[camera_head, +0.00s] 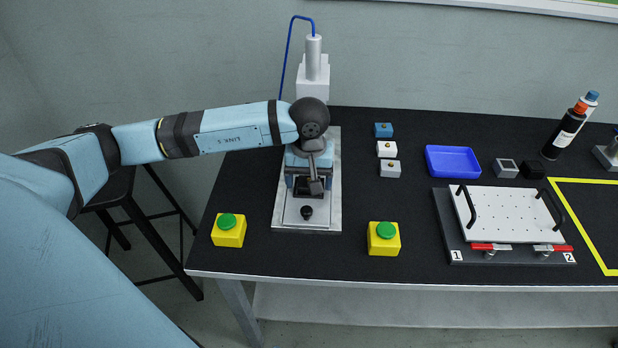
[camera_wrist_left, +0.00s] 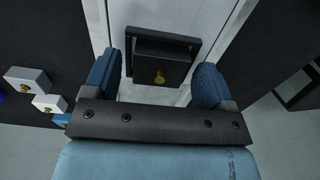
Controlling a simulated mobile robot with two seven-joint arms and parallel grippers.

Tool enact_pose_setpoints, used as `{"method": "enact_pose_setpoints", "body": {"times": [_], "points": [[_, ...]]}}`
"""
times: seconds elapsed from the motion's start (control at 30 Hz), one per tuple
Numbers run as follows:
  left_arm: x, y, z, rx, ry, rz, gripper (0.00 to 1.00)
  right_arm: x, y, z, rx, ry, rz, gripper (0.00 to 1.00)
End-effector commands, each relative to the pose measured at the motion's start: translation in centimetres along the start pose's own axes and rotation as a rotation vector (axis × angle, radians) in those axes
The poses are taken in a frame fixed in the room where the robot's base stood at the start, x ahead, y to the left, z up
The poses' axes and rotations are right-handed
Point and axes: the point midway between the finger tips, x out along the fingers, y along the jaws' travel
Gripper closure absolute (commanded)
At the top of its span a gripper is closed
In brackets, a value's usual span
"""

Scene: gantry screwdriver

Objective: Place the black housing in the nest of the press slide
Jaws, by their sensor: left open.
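The black housing (camera_wrist_left: 148,70), a dark square block with a brass knob on top, shows in the left wrist view between my fingers. It lies at the dark square nest frame (camera_wrist_left: 165,34) of the press slide (camera_head: 292,212); I cannot tell whether it is fully seated. My left gripper (camera_wrist_left: 158,76) is open, with one blue finger on each side of the housing and visible gaps to it. In the head view, my left gripper (camera_head: 306,183) is over the slide, below the press, and mostly hides the housing. My right gripper is not in view.
The press column (camera_head: 313,75) rises behind my wrist. Yellow button boxes stand left (camera_head: 229,236) and right (camera_head: 384,245) of the slide. Blue, white and grey blocks (camera_head: 387,149) line its right. Further right are a blue tray (camera_head: 453,147) and a white perforated plate (camera_head: 508,212).

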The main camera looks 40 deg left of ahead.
Motion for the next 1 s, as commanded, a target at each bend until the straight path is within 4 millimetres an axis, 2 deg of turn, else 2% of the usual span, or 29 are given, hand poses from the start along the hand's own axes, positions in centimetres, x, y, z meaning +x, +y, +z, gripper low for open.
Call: {"method": "enact_pose_setpoints", "body": {"times": [0.17,0.4,0.53,0.7,1.0], "points": [[-3.0,0.0,-0.1,0.000,0.004,0.002,0.22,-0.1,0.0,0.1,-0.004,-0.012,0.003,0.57],[-8.3,0.1,-0.1,0.000,0.003,0.002,0.22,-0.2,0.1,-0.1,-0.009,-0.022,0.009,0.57],[-10.5,0.0,-0.1,0.000,0.003,0.002,0.22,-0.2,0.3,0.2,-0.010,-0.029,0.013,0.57],[-11.9,0.0,0.0,0.000,0.001,0.001,0.22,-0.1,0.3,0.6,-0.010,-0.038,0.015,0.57],[-12.2,0.0,0.0,0.000,0.000,0.000,0.22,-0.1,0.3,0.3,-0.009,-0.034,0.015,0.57]]}}
